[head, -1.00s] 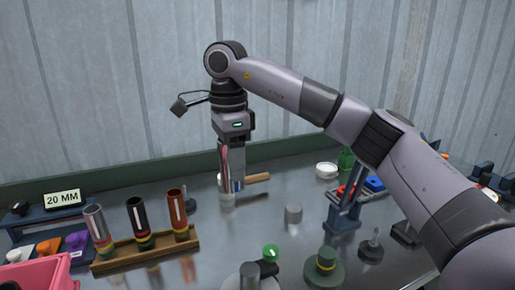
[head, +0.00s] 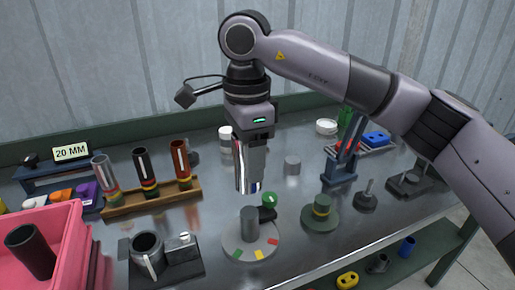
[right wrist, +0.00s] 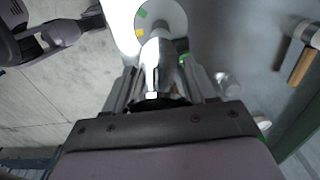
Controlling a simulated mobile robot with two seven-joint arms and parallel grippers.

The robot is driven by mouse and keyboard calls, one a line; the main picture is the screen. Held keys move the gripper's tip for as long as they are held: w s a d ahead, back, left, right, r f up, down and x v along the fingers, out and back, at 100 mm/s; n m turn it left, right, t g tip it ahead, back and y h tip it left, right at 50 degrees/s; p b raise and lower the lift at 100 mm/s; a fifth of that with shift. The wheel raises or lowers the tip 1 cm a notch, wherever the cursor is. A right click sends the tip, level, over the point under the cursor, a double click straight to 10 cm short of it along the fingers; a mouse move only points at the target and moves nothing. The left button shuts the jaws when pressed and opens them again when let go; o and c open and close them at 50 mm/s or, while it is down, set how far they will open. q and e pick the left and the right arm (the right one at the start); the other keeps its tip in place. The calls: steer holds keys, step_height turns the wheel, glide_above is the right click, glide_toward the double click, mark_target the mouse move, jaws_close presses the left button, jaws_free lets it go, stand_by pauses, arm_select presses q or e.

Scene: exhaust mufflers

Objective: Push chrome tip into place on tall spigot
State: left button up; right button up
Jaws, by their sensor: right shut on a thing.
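The chrome tip (head: 243,178) is a shiny, upright tube held by my right gripper (head: 252,165), which is shut on it. The tip hangs just above the tall spigot (head: 249,222), a grey cylinder on a pale round base (head: 234,247) with coloured patches. A small gap shows between them in the head view. My left gripper does not show in the head view.
A green-capped dark piece (head: 268,200) stands close behind the spigot. A grey cup fixture (head: 148,254) and pink bin (head: 60,220) are at left. A wooden rack (head: 150,200) holds several tubes.

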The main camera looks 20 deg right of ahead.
stand_by(0.3)
steer(key=b, duration=0.4)
glide_above(250, 212)
step_height(250, 212, down, 5)
steer(key=shift+f, duration=0.65)
steer(key=shift+f, duration=0.1)
steer(key=shift+f+b, duration=0.1)
steer(key=shift+b, duration=0.25)
steer(key=shift+f+b, duration=2.05)
steer(key=shift+f, duration=0.9)
steer(key=shift+f, duration=0.15)
